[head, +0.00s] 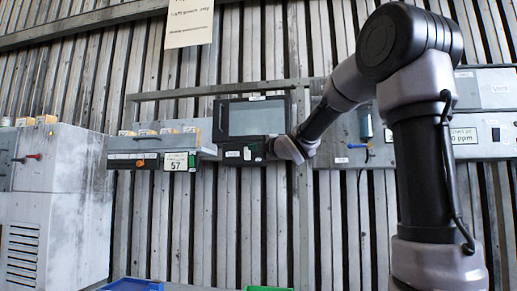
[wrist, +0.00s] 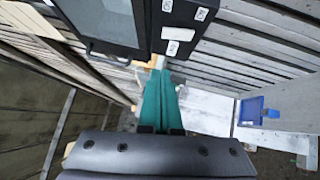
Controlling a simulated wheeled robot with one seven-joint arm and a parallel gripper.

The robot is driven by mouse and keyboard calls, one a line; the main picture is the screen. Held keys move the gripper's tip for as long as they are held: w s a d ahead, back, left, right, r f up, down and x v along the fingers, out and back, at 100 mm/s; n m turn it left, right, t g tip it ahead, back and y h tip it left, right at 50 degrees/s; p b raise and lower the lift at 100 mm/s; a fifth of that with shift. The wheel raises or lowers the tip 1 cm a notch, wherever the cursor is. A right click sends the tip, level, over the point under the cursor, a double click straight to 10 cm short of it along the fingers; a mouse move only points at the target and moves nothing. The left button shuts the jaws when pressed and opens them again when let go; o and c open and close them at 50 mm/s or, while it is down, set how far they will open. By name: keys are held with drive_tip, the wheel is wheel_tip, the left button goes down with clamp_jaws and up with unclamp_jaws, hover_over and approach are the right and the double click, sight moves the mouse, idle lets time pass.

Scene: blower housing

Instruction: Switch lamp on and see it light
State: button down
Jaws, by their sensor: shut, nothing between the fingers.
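A dark box with a grey screen (head: 255,118) hangs on the slatted wall, with small white labels along its lower edge. In the wrist view the same dark box (wrist: 188,15) fills the upper middle, with labels on it.
A grey cabinet (head: 60,200) with a red handle stands at left. A wall shelf (head: 150,152) carries small boxes and a "57" sign. A panel with a blue lever (head: 357,146) hangs right of my wrist. A blue bin (head: 132,285) and a green one (head: 268,289) show at the bottom.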

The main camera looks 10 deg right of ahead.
sight(244, 147)
drive_tip(key=shift+w+a+r, duration=0.1)
drive_tip(key=shift+w+r, duration=0.1)
drive_tip(key=shift+w, duration=1.1)
drive_tip(key=shift+w+d+r, duration=0.1)
drive_tip(key=shift+w+r, duration=0.15)
drive_tip(key=shift+w, duration=1.1)
drive_tip(key=shift+w+a+r, duration=0.1)
drive_tip(key=shift+w+r, duration=0.1)
drive_tip(key=shift+w, duration=1.1)
